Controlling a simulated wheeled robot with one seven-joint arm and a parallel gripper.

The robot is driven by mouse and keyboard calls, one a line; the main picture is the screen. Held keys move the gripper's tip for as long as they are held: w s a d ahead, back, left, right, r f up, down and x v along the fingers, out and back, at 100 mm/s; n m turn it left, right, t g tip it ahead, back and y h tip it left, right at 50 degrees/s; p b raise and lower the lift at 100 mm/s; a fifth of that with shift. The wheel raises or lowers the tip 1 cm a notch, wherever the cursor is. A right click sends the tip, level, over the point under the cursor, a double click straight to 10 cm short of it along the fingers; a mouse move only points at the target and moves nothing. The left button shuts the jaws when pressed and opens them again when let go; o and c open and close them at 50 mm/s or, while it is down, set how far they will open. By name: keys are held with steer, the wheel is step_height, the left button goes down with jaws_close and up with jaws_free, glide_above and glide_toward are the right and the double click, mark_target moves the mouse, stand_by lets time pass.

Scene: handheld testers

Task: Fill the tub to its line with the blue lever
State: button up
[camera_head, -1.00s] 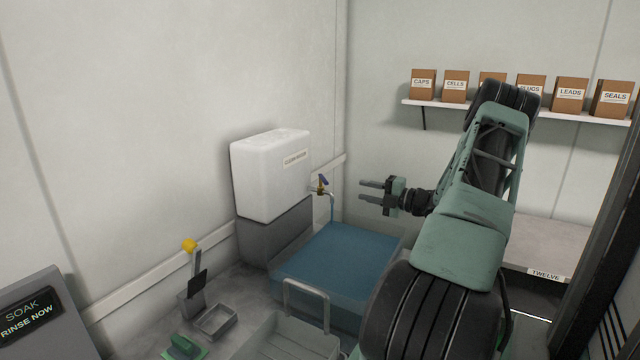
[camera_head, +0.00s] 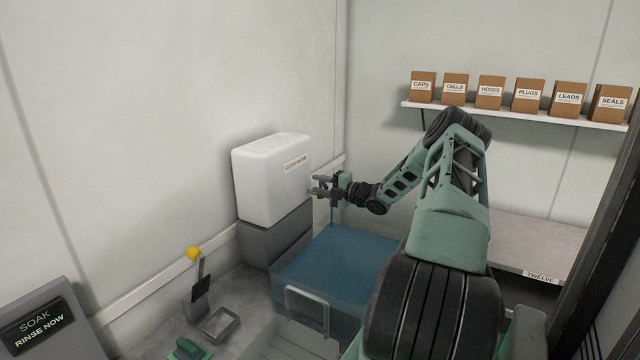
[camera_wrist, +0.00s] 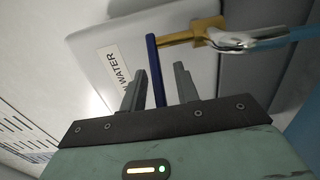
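The blue lever (camera_wrist: 152,70) sits on a brass tap (camera_wrist: 185,38) at the side of a white water container (camera_head: 270,178). My gripper (camera_head: 317,187) is at the tap. In the wrist view its two fingers stand apart, one on each side of the lever, with gaps showing, so it is open. The tub (camera_head: 335,296) stands below the tap and looks blue and translucent. Its line cannot be made out, nor can the water level. A silvery spout (camera_wrist: 245,42) leads off the tap; I cannot tell whether water runs from it.
A wire-handled basket (camera_head: 300,338) stands in front of the tub. A yellow-knobbed lever (camera_head: 194,253) and a SOAK / RINSE NOW display (camera_head: 38,325) are at the left. A shelf (camera_head: 520,114) of labelled boxes hangs behind. A bench (camera_head: 535,240) is at the right.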

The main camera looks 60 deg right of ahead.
steer(key=shift+w, duration=0.1)
jaws_close()
